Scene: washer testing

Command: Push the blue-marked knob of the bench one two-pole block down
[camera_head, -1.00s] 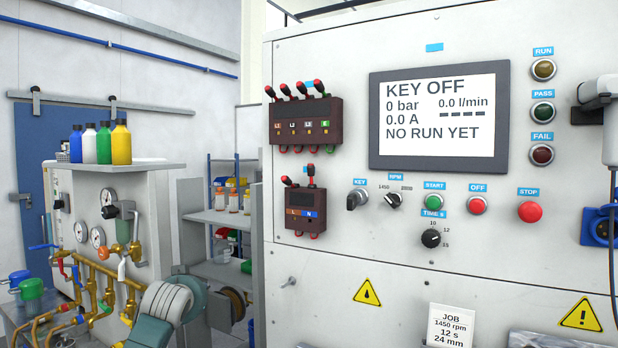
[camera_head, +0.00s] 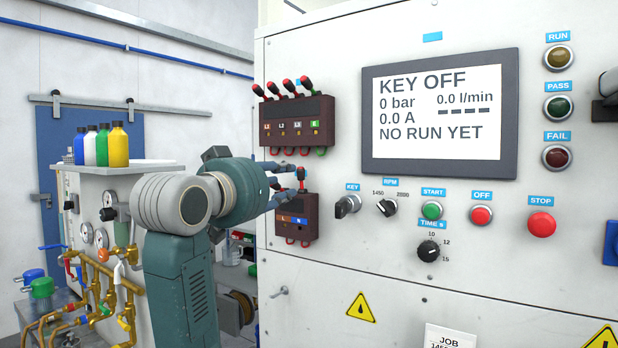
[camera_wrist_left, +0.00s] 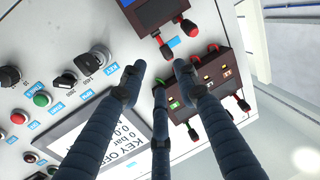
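The bench one two-pole block (camera_head: 297,232) is a dark brown box on the white panel, with an orange L mark and a blue N mark. Its blue-marked knob (camera_head: 301,174), red-tipped on a lever, stands up above the block's right half. In the left wrist view both knobs show, the blue-marked one (camera_wrist_left: 165,50) nearer the fingers. My left gripper (camera_head: 284,184) is at the block's upper left, its dark blue fingers spread and empty. Contact with the knob cannot be told. My right gripper is out of view.
A four-lever block (camera_head: 297,126) sits just above. A key switch (camera_head: 346,206), dials and push buttons lie to the right, below the display (camera_head: 440,115). A side bench with bottles (camera_head: 103,146) and brass pipes stands at the left.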

